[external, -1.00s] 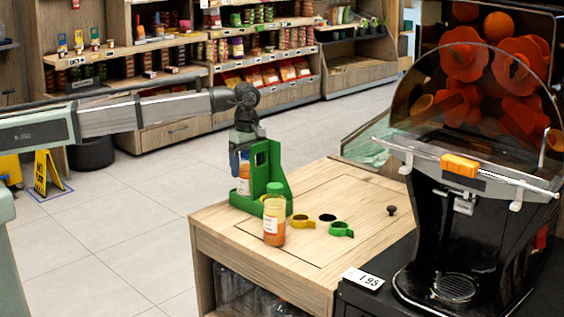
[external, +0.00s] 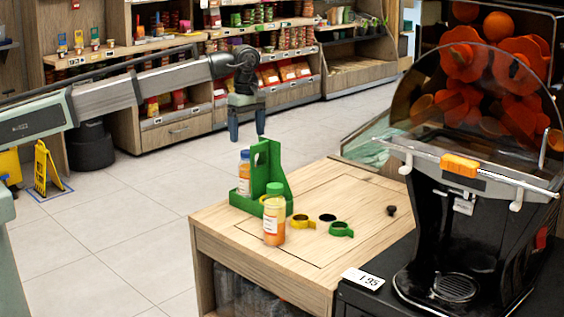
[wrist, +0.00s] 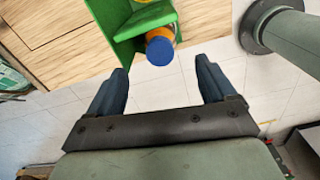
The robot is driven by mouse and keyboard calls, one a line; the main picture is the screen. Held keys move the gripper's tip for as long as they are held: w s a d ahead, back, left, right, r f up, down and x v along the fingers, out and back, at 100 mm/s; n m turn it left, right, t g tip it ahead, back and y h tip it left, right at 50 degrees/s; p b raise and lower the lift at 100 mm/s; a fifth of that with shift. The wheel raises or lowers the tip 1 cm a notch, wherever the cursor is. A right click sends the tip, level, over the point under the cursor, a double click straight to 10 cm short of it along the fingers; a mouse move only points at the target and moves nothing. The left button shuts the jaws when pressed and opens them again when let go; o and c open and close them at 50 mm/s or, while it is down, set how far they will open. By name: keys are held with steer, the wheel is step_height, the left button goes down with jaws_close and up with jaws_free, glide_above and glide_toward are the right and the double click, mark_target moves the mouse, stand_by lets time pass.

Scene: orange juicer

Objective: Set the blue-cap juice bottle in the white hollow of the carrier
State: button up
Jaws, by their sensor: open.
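The blue-cap juice bottle (external: 244,175) stands upright in the left side of the green carrier (external: 276,178), behind the carrier's upright panel from the front bottle. Its blue cap (wrist: 160,51) and some orange below show in the wrist view, beside the green carrier wall (wrist: 125,22). I cannot make out a white hollow; the floor under the bottle is hidden. My gripper (external: 246,132) is open and empty, above the bottle and apart from it. In the wrist view its fingertips (wrist: 162,72) are spread to either side below the cap.
The juicer (external: 465,200) stands at the right.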

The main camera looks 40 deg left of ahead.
steer(key=shift+r, duration=0.85)
steer(key=s+a+f+m+g, duration=0.1)
steer(key=s+a+f+m, duration=0.15)
steer(key=a+f, duration=0.55)
steer(key=s+a+f+m, duration=0.1)
steer(key=s+a+f, duration=0.35)
steer(key=f, duration=0.75)
steer(key=s+a+f+m+g, duration=0.1)
steer(key=s+a+f+m, duration=0.15)
steer(key=a+f, duration=0.55)
steer(key=s+a+f+m+g, duration=0.1)
steer(key=s+a+f+m, duration=0.1)
steer(key=s+a+f, duration=0.45)
steer(key=s+a+f+m+g, duration=0.1)
steer(key=s+a+f+m, duration=0.15)
steer(key=s+f, duration=0.65)
steer(key=s+a+f+m+g, duration=0.1)
steer(key=s+a+f+m, duration=0.1)
steer(key=s, duration=0.7)
steer(key=s+a+f+m+g, duration=0.1)
steer(key=s+a+f, duration=0.3)
steer(key=s, duration=0.5)
steer(key=s+a+f+m, duration=0.3)
steer(key=s+a, duration=0.1)
steer(key=s, duration=0.5)
steer(key=shift+f+g, duration=0.3)
steer(key=shift+g, duration=0.1)
